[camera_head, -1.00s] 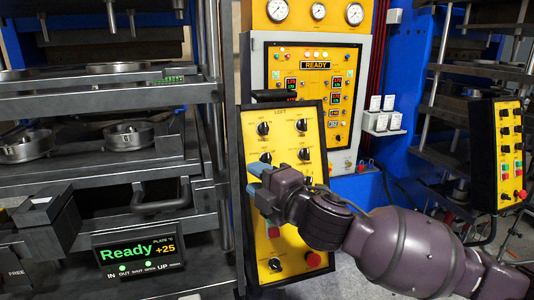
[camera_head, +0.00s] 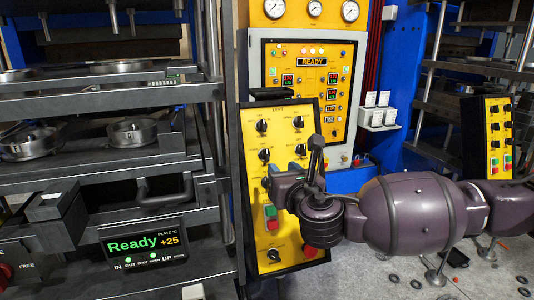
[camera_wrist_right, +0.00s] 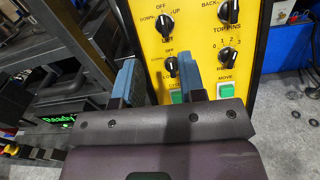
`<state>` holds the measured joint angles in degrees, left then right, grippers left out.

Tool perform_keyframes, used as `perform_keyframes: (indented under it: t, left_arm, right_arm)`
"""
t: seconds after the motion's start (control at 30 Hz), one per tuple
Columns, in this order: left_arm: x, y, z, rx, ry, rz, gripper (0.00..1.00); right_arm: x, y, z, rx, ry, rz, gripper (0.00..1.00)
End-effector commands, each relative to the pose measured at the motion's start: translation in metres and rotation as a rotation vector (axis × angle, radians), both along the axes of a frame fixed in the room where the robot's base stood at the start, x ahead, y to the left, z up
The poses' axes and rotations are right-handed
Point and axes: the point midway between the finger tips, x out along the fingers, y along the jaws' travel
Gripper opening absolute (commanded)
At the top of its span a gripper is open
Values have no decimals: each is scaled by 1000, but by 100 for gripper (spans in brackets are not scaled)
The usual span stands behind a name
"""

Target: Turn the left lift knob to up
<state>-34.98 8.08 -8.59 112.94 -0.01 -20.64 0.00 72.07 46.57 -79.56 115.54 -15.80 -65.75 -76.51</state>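The yellow left control panel (camera_head: 285,138) stands at the middle of the head view with rows of black knobs. The knob marked DOWN, OFF and UP (camera_wrist_right: 166,20) sits upper middle in the wrist view, its pointer apparently near OFF; in the head view it seems to be the left second-row knob (camera_head: 264,155). My right gripper (camera_wrist_right: 157,62) is open, its two blue-grey fingers apart in front of the panel, below that knob in the picture. A lower knob (camera_wrist_right: 171,66) shows between the fingers. Contact cannot be told. My left gripper is not in view.
Green buttons (camera_wrist_right: 227,90) lie beside the fingers. A red button (camera_head: 310,252) is low on the panel. The press (camera_head: 110,100) with dark shelves stands left, with a "Ready" display (camera_head: 145,243). Another yellow panel (camera_head: 498,135) stands right, over open floor.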

Motion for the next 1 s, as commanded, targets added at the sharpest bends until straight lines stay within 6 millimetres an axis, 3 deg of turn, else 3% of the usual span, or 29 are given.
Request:
perform_keyframes:
  t: [0.27, 0.8, 1.0]
  left_arm:
    - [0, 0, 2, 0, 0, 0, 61]
    - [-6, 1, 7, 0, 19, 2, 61]
    - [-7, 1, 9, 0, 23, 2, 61]
  right_arm:
    - [9, 2, 1, -61, -21, -8, 37]
    - [79, 25, 1, -58, -20, -7, 37]
    - [96, 30, 1, -56, -18, -7, 37]
